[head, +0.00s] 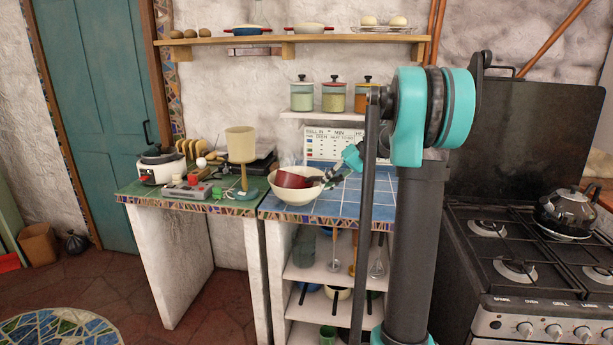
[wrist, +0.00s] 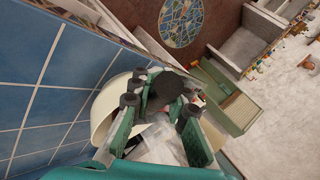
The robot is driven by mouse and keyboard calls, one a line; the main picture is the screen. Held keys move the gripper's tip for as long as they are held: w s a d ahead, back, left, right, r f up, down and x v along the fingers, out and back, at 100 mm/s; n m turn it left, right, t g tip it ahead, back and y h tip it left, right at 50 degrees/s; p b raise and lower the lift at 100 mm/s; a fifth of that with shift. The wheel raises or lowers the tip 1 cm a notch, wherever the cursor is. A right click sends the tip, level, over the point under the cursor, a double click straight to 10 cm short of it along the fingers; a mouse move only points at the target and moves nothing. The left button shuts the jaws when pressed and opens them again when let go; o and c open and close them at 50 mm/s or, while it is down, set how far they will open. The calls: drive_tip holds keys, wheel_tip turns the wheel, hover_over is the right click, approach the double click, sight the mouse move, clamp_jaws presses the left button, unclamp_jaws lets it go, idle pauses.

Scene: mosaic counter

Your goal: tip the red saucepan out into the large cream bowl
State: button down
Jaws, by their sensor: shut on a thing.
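The red saucepan (head: 292,179) is tilted at the mouth of the large cream bowl (head: 294,196) in the head view, partly below its rim. The bowl stands upright near the front left corner of the blue-tiled counter (head: 345,208). My gripper (head: 331,177) is at the bowl's right side, shut on the saucepan's handle. In the wrist view my gripper's fingers (wrist: 163,103) close around a dark round piece, and the cream bowl (wrist: 103,112) shows behind them. What is inside the bowl and the pan is hidden.
Left of the bowl, the green-topped counter (head: 150,190) holds a cream lamp (head: 241,146), a white cooker (head: 160,167) and small items. Canisters (head: 333,97) stand on a shelf behind. A black stove (head: 515,240) with a kettle (head: 571,209) is at right. Blue tiles in front right of the bowl are clear.

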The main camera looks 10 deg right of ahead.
drive_tip(key=shift+s+a, duration=1.2)
drive_tip(key=shift+s, duration=0.25)
drive_tip(key=shift+w+d+r+n+t+h, duration=0.2)
drive_tip(key=shift+r+n+t+h, duration=0.45)
drive_tip(key=shift+t+h, duration=1.1)
drive_tip(key=shift+w+d+r+n+t+h, duration=0.15)
drive_tip(key=shift+d+r+n+t+h, duration=0.5)
drive_tip(key=shift+h, duration=1.95)
drive_tip(key=shift+w+a+r+n+t+h, duration=0.15)
drive_tip(key=shift+r+n+t+h, duration=0.45)
drive_tip(key=shift+t+h, duration=1.3)
drive_tip(key=f+m+g+y, duration=0.1)
drive_tip(key=g+y, duration=0.2)
drive_tip(key=y, duration=0.1)
drive_tip(key=a+f+m+g+y, duration=0.1)
drive_tip(key=g+y, duration=0.1)
drive_tip(key=y, duration=0.2)
drive_tip(key=s+f+m+g+y, duration=0.1)
drive_tip(key=g+y, duration=0.2)
drive_tip(key=y, duration=0.1)
drive_tip(key=shift+a+f+m+g+y, duration=0.25)
drive_tip(key=shift+f+m+g, duration=0.05)
drive_tip(key=shift+f+m, duration=0.1)
drive_tip(key=shift+r, duration=0.1)
